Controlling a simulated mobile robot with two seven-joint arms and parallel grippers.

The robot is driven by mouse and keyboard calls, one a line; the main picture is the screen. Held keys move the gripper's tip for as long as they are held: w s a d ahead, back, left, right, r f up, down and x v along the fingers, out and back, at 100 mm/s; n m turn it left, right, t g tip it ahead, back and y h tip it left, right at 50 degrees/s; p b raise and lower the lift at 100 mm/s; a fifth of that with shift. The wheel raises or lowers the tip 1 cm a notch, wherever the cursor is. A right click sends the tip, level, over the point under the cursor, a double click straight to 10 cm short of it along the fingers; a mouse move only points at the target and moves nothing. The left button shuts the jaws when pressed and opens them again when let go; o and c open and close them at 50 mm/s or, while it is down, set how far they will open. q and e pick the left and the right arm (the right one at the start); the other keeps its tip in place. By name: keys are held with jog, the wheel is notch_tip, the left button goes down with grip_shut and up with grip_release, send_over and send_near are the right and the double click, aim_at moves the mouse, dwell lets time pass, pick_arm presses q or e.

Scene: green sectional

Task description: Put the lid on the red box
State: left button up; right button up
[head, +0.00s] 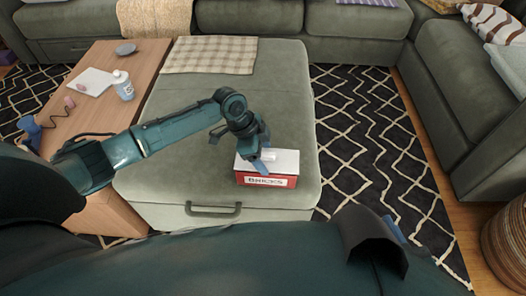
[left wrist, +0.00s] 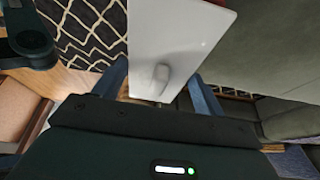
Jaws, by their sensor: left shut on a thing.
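The red box (head: 266,181) with a white "BRICKS" label sits near the front right of the green ottoman. The white lid (head: 284,162) is over the box top, roughly in line with it. I cannot tell whether it rests fully on the rim. My left gripper (head: 264,154) is above the box, shut on the lid. In the left wrist view, the lid (left wrist: 180,35) and its pale knob (left wrist: 162,74) show between the fingers. The inside of the box is hidden. Only a small blue and dark part of what may be my right gripper shows at the lower right.
A wooden side table (head: 88,128) at the left holds a bottle (head: 123,86), a white pad (head: 91,81) and small items. A checked cloth (head: 210,55) lies at the ottoman's back. The ottoman's middle (head: 180,165) is clear. A sofa stands behind and at right.

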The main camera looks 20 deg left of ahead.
pick_arm(q)
jog(key=shift+p, duration=0.55)
dwell(1.1)
jog(key=shift+f, duration=0.55)
dwell(1.2)
jog(key=o, duration=1)
jog(key=shift+o, duration=0.6)
